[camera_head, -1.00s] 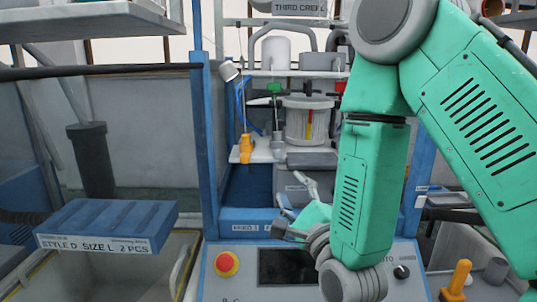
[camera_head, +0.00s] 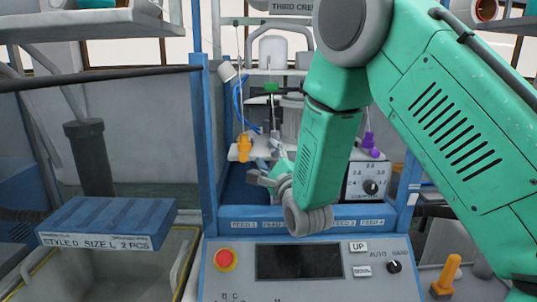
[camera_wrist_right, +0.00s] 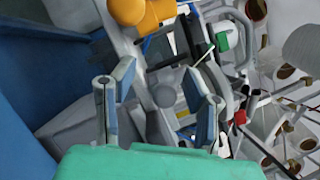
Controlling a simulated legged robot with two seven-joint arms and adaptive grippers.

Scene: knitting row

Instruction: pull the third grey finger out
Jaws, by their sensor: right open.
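My right gripper (camera_head: 264,173) is inside the blue-framed knitting machine, above the feed labels (camera_head: 308,224) and just below the orange part. In the right wrist view the gripper (camera_wrist_right: 162,92) is open, its two blue-padded fingers apart. Grey machine parts, including a rounded grey knob-like part (camera_wrist_right: 165,97), show between and beyond the fingertips. I cannot tell whether the gripper touches them. The grey fingers cannot be told apart, and my right arm hides part of the area behind the labels. My left gripper is not in view.
An orange part (camera_head: 244,149) hangs at the left of the white shelf; it also shows in the wrist view (camera_wrist_right: 133,10). The control panel (camera_head: 225,285) lies in front. A dial box (camera_head: 358,180) stands right of my arm. A blue post (camera_head: 204,150) bounds the left.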

